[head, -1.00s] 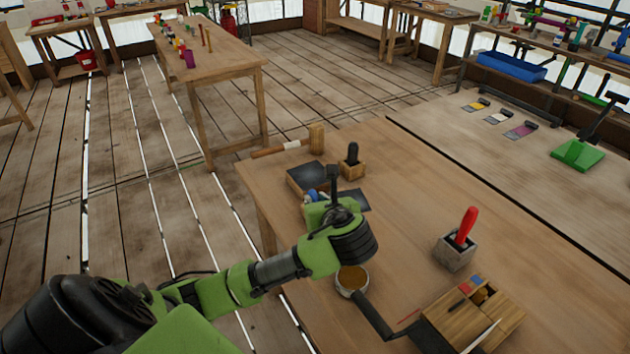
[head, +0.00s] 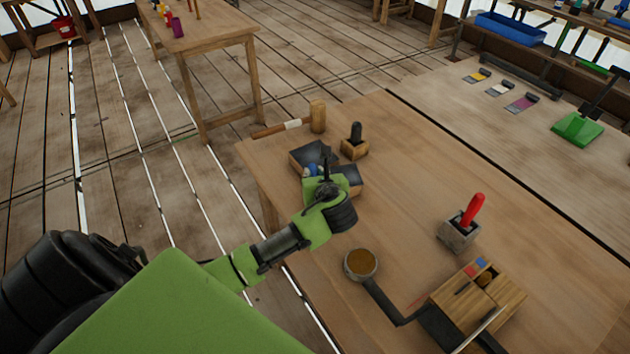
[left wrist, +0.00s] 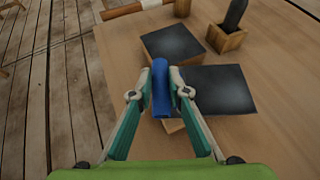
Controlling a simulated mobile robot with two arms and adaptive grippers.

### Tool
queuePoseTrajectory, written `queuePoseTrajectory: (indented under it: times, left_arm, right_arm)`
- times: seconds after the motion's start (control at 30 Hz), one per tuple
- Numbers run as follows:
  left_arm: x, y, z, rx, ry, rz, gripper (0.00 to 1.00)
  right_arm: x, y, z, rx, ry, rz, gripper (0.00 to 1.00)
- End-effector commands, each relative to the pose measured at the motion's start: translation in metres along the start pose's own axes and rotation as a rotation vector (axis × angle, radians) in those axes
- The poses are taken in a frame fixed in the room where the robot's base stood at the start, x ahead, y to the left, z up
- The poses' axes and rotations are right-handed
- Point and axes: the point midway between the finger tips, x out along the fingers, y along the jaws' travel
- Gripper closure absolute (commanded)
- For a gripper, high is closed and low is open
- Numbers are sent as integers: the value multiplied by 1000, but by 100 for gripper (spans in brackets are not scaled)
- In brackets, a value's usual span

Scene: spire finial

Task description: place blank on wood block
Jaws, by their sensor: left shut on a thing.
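My left gripper (left wrist: 160,92) is shut on a blue cylindrical blank (left wrist: 161,88), which stands up between its fingers. In the head view the left gripper (head: 318,172) is over the far left part of the table, and the blank (head: 310,169) is mostly hidden behind it. Two wood blocks with dark tops lie close by: one farther off (left wrist: 172,42), and one to the right of the fingers (left wrist: 218,88). They also show in the head view, the farther one (head: 308,156) and the nearer one (head: 352,178). I cannot tell whether the blank touches either block. My right gripper is not in view.
A mallet (head: 317,117) and a small wooden holder with a dark handle (head: 355,147) are beyond the blocks. A round pan with brown contents (head: 361,264), a grey holder with a red handle (head: 459,235) and a wooden box (head: 500,300) stand nearer. The table's middle is clear.

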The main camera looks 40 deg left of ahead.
Motion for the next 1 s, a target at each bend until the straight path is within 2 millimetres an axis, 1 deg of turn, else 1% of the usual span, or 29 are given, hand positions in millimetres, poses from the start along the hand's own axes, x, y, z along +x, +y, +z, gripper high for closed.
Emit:
queuePoseTrajectory:
  times: [0.03, 0.1, 0.23, 0.3, 0.4, 0.5, 0.8, 0.83, 0.87, 0.9, 1.0]
  left_arm:
    - [5, -1, 0, -1, -2, -1, 100]
    - [9, -2, -2, -2, -3, -2, 100]
    - [20, -2, -7, -1, -1, 0, 100]
    - [24, -2, -18, 1, 1, 0, 100]
    - [30, -2, -28, 0, -1, -1, 100]
    - [32, -3, -32, -1, -2, -3, 100]
    - [33, -3, -34, 0, -2, -3, 100]
    - [33, -2, -36, 0, 0, -2, 79]
    - [33, -2, -36, 0, 0, -2, 71]
    - [33, -2, -35, 0, 0, -2, 67]
    - [33, -2, -35, 0, 0, -2, 67]
  right_arm:
    - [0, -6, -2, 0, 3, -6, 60]
    - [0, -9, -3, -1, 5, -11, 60]
    - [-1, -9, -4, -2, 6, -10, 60]
    - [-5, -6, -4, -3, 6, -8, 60]
    - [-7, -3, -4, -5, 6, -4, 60]
    - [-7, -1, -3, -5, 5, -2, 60]
    - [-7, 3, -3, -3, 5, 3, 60]
    - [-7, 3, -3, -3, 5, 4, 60]
    - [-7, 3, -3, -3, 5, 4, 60]
    - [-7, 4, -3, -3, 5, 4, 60]
    - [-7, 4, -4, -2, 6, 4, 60]
